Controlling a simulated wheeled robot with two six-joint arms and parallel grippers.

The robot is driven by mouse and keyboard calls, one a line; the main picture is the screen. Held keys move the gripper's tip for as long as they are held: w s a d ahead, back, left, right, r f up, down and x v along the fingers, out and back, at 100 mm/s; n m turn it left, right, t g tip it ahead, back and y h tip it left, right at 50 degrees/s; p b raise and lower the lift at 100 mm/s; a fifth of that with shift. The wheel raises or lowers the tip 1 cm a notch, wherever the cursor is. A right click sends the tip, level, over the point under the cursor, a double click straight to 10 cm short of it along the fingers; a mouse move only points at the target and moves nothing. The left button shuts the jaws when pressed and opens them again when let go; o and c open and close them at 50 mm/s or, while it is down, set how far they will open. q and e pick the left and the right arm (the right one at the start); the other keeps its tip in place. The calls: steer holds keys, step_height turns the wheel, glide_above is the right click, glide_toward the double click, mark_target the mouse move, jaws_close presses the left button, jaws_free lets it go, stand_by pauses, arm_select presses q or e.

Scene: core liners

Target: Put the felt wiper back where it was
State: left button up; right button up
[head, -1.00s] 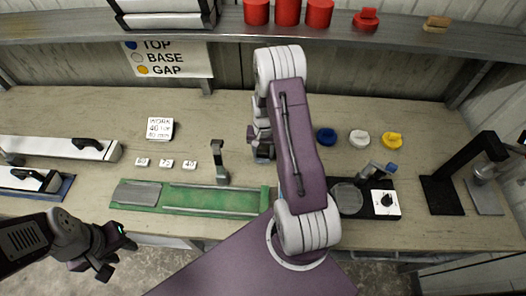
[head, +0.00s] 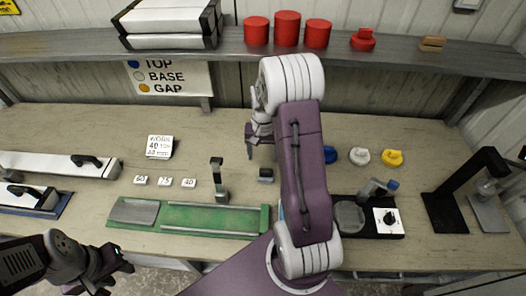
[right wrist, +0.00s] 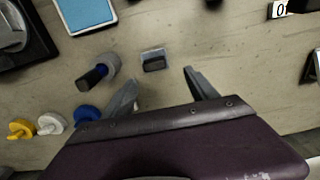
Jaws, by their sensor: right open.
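A small block with a dark top and a paler base, which looks like the felt wiper (head: 266,175), sits on the bench behind the green tray's right end. In the right wrist view the block (right wrist: 153,60) lies flat just ahead of the fingertips, apart from them. My right gripper (head: 259,142) is open and empty behind the block; its two spread fingers show in the right wrist view (right wrist: 160,80). My left gripper (head: 117,268) hangs open and empty in front of the bench at lower left. My right arm hides part of the bench.
The green tray (head: 210,219) and an upright grey tool (head: 218,180) stand left of the block. Blue, white (head: 359,156) and yellow (head: 392,158) knobs lie right of my arm. A dark-handled piece (right wrist: 98,75) stands near the blue pad (right wrist: 85,12).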

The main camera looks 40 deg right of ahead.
steer(key=s+a+r+n, duration=0.1)
steer(key=s+a+n, duration=0.3)
steer(key=a, duration=0.3)
steer(key=s+a+r+n+t, duration=0.1)
steer(key=s+a+r+n, duration=0.1)
steer(key=s+a, duration=0.5)
steer(key=shift+a+r+n, duration=0.2)
steer(key=shift+a+n, duration=0.6)
steer(key=shift+n, duration=0.1)
steer(key=shift+s+a, duration=0.1)
